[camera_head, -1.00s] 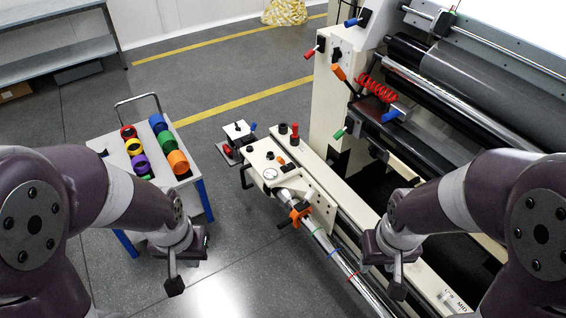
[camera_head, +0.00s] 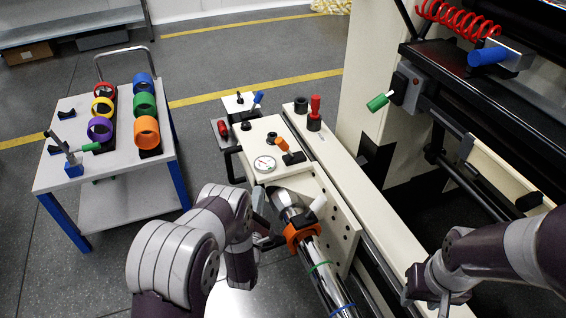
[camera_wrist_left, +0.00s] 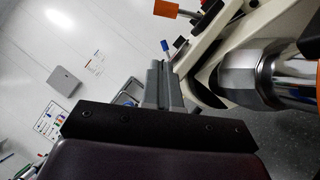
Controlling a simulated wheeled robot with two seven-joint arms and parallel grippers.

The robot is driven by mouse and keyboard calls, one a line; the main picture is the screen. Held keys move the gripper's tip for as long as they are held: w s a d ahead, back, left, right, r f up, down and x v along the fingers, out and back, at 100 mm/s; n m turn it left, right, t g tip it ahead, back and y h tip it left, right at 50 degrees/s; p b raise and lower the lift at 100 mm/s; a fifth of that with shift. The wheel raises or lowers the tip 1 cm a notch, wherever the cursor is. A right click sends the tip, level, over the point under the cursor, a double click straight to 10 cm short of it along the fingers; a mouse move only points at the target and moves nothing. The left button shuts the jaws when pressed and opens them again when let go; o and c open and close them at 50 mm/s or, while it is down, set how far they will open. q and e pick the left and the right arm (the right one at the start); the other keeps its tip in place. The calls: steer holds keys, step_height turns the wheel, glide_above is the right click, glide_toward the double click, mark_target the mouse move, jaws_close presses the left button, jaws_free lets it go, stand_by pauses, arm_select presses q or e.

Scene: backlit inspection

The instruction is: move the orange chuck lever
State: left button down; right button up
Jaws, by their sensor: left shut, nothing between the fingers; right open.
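The orange lever (camera_head: 283,146) stands on the beige machine block beside the round gauge in the head view. Its orange handle (camera_wrist_left: 166,8) also shows at the top edge of the left wrist view. My left gripper (camera_head: 258,194) is just left of the silver chuck (camera_head: 287,204), below the lever in the picture and apart from it. In the left wrist view its grey fingers (camera_wrist_left: 163,78) are together and empty, left of the metal chuck (camera_wrist_left: 245,78). My right gripper (camera_head: 440,298) is open and empty near the bottom right, over the machine; its fingers are only partly clear.
An orange collar (camera_head: 302,236) sits around the shaft below the chuck. A pressure gauge (camera_head: 264,164), a red knob (camera_head: 315,105) and a black knob are close to the lever. A cart (camera_head: 60,180) with coloured rings stands at left.

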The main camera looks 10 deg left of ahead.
mark_target(264, 178)
arm_select(q)
steer(key=b+x, duration=0.3)
steer(key=x, duration=0.5)
steer(key=shift+w+r, duration=0.1)
steer(key=shift+w, duration=0.2)
steer(key=w+d+r+b, duration=0.1)
steer(key=w+d+r, duration=0.1)
steer(key=shift+w+d+r+b, duration=0.15)
steer(key=shift+w+r+b, duration=0.05)
steer(key=shift+w+b, duration=0.2)
steer(key=shift+w+d+r+m+g+p, duration=0.15)
steer(key=shift+d+r+m+g+p, duration=0.15)
steer(key=shift+r+m+p, duration=0.65)
steer(key=w+d+m+g+p, duration=0.1)
steer(key=d+m+p, duration=0.1)
steer(key=p, duration=0.1)
steer(key=w+d+r+m+g+p, duration=0.1)
steer(key=d+m+g+p, duration=0.1)
steer(key=m+p, duration=0.1)
steer(key=w+d+r+m+g+p, duration=0.1)
steer(key=w+m+g+p, duration=0.1)
steer(key=p, duration=0.1)
steer(key=shift+d+m+h, duration=0.3)
steer(key=shift+d+m, duration=0.05)
steer(key=shift+d, duration=0.05)
steer(key=shift+w+d, duration=0.2)
steer(key=shift+d, duration=0.15)
